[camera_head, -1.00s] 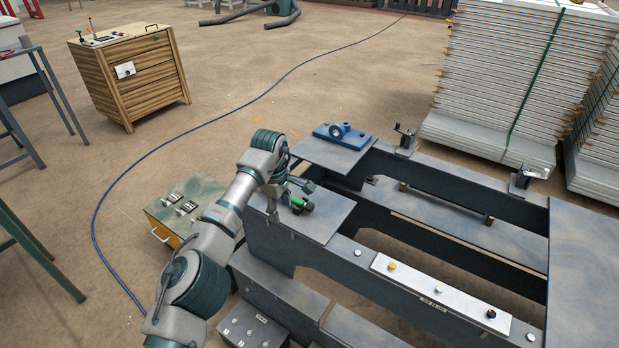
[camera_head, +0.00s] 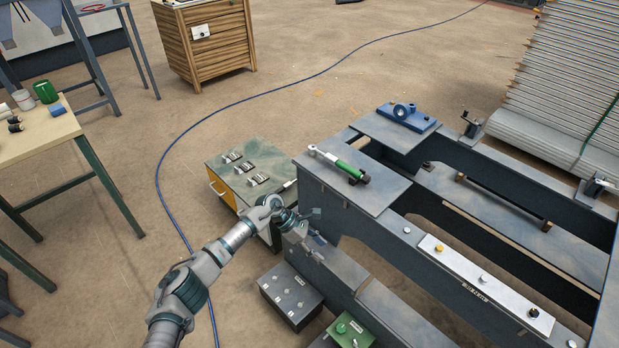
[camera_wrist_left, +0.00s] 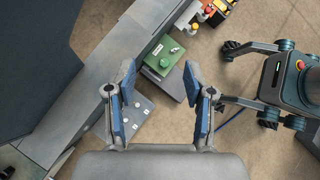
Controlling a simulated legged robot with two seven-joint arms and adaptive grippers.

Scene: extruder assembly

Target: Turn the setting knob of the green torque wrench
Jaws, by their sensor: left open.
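The green torque wrench (camera_head: 346,167) lies on the grey plate (camera_head: 378,190) at the near left corner of the frame. Its silver end points to the upper left and its dark end to the lower right. The setting knob is too small to make out clearly. My left gripper (camera_head: 317,229) is below and in front of the wrench, beside the frame's left end, and apart from the wrench. In the left wrist view the left gripper (camera_wrist_left: 161,90) is open with nothing between its fingers. The wrench does not show there. My right gripper is out of view.
A grey switch box (camera_head: 290,294) and a green box (camera_head: 350,331) stand below the gripper. A yellow-sided cabinet (camera_head: 250,175) stands left of the frame. A blue fixture (camera_head: 408,117) sits on the far plate. Open floor lies to the left, crossed by a blue cable.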

